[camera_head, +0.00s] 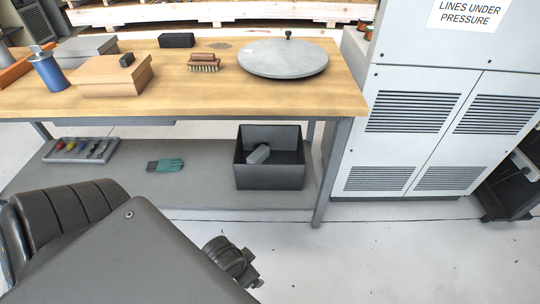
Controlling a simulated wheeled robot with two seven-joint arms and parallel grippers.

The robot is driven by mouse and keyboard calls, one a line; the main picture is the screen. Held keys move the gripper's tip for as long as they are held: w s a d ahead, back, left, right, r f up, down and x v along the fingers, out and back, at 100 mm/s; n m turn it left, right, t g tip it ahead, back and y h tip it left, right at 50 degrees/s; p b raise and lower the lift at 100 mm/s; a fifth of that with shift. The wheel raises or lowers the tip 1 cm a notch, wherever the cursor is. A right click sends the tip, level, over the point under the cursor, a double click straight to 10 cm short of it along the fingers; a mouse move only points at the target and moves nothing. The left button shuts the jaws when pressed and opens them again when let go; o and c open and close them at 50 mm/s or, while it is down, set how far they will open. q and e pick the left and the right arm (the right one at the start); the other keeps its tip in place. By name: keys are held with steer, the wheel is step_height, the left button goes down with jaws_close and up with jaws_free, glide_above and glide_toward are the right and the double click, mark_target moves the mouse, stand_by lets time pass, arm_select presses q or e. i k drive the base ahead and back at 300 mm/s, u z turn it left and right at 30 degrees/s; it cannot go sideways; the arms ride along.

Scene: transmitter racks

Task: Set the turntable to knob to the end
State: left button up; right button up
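The turntable (283,60) is a round grey disc lying flat on the wooden workbench, right of its middle and close to the back edge. A small dark knob (288,35) stands up at its far rim, slightly right of the disc's centre line. Nothing touches the disc or the knob from above. Neither of my grippers can be made out; only grey and black parts of my own body show at the lower left, well away from the turntable.
On the workbench (200,98) are a brush (204,66), a black block (177,40), a cardboard box (112,78) and a blue can (47,72). A grey cabinet (425,55) stands right; the front floor is clear.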

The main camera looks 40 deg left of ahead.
mark_target(277, 58)
steer(key=z, duration=0.05)
steer(key=k, duration=0.5)
steer(key=u, duration=0.65)
steer(key=i, duration=1)
steer(key=z, duration=0.6)
